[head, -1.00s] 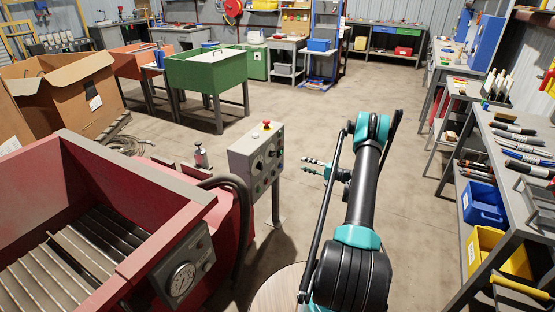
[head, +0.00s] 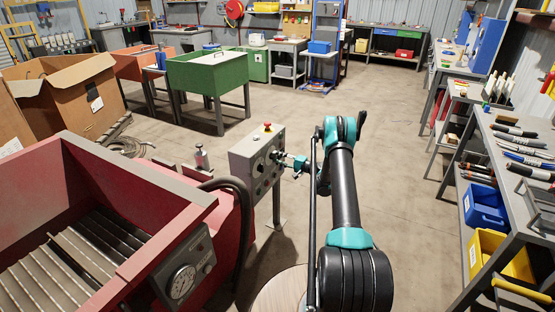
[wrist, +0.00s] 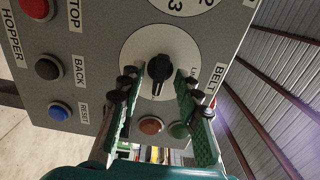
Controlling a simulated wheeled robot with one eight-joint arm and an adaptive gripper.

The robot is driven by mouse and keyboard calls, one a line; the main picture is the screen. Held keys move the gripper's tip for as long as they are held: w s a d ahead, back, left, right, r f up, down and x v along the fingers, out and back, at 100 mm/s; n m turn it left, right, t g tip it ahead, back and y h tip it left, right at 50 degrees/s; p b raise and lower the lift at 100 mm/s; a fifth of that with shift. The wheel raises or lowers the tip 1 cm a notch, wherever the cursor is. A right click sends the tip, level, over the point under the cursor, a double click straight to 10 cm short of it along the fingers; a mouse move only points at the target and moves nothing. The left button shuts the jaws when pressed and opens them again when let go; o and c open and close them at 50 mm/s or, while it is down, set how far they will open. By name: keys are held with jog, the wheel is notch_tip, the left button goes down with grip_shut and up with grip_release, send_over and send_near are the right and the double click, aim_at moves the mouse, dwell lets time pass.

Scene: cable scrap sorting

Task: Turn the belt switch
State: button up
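The belt switch (wrist: 159,68) is a black rotary knob on a round white dial, beside a "BELT" label in the wrist view. Its pointer end faces down in that view. It sits on the grey control panel (head: 250,148), which stands on a post. My gripper (wrist: 156,82) is open, with one green finger on each side of the knob and visible gaps between the fingers and the knob. In the head view my gripper (head: 283,160) is at the panel's front face and hides part of it; whether it touches the knob cannot be told.
A black button (wrist: 48,67), a blue reset button (wrist: 59,111) and a red button (wrist: 36,8) are left of the dial. A brown-red button (wrist: 151,125) and a green button (wrist: 178,130) lie below it, near the fingers. A red hopper (head: 130,190) stands left of the panel.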

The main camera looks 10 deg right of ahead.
jog(key=shift+w+a, duration=0.15)
jog(key=shift+a, duration=0.05)
grip_shut()
